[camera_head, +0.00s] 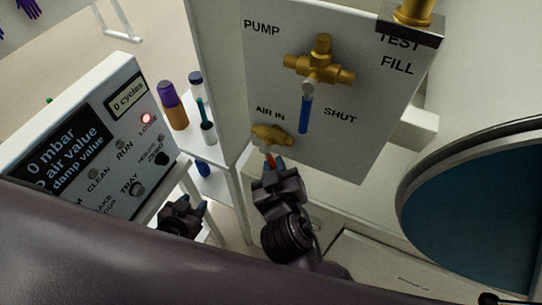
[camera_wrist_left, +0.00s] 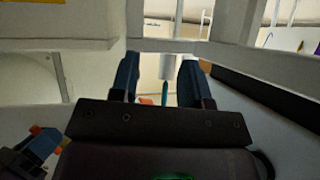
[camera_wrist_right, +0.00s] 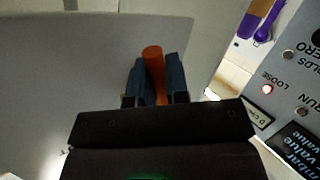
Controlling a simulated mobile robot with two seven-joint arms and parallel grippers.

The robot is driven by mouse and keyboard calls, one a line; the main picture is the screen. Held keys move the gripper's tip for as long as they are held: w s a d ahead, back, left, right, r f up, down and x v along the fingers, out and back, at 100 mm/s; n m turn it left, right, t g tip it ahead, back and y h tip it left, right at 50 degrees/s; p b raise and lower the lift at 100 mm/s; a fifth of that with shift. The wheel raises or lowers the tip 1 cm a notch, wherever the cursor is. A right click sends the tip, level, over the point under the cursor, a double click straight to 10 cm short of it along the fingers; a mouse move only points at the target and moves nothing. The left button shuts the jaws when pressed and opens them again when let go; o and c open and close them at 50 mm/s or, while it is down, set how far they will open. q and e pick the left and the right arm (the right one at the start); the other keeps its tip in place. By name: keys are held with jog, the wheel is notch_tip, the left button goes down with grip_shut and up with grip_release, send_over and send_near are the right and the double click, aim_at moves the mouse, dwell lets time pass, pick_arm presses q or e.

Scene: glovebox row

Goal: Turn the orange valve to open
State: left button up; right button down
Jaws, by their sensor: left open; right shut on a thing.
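The orange valve handle (camera_head: 268,157) points down from a small brass valve body (camera_head: 271,134) beside the AIR IN label on the grey panel (camera_head: 330,150). My right gripper (camera_head: 272,165) is shut on this handle. My left gripper (camera_head: 188,209) is open and empty, low and to the left of the panel, apart from the valve. Its two separated fingers also show in the left wrist view (camera_wrist_left: 160,80).
A blue-handled valve (camera_head: 304,112) hangs above right, near the SHUT label. A control box (camera_head: 85,140) with a lit red lamp (camera_head: 146,119) stands left. Bottles (camera_head: 173,105) stand on a narrow white shelf between them. A round blue window (camera_head: 490,215) is at right.

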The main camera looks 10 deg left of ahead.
jog(key=shift+d+r+n+p, duration=0.2)
jog(key=shift+r+n+p, duration=0.1)
jog(key=shift+p, duration=0.25)
jog(key=shift+d+n+g+h+p, duration=0.2)
jog(key=shift+n+g+h+p, duration=0.1)
jog(key=shift+g+h+p, duration=0.1)
pick_arm(q)
jog(key=shift+s+a+r+g, duration=0.15)
jog(key=shift+s+g, duration=0.15)
jog(key=shift+s, duration=0.5)
pick_arm(e)
jog(key=shift+d, duration=0.1)
pick_arm(q)
jog(key=shift+r, duration=0.1)
pick_arm(e)
jog(key=c, duration=1.1)
grip_release()
jog(key=shift+s, duration=0.1)
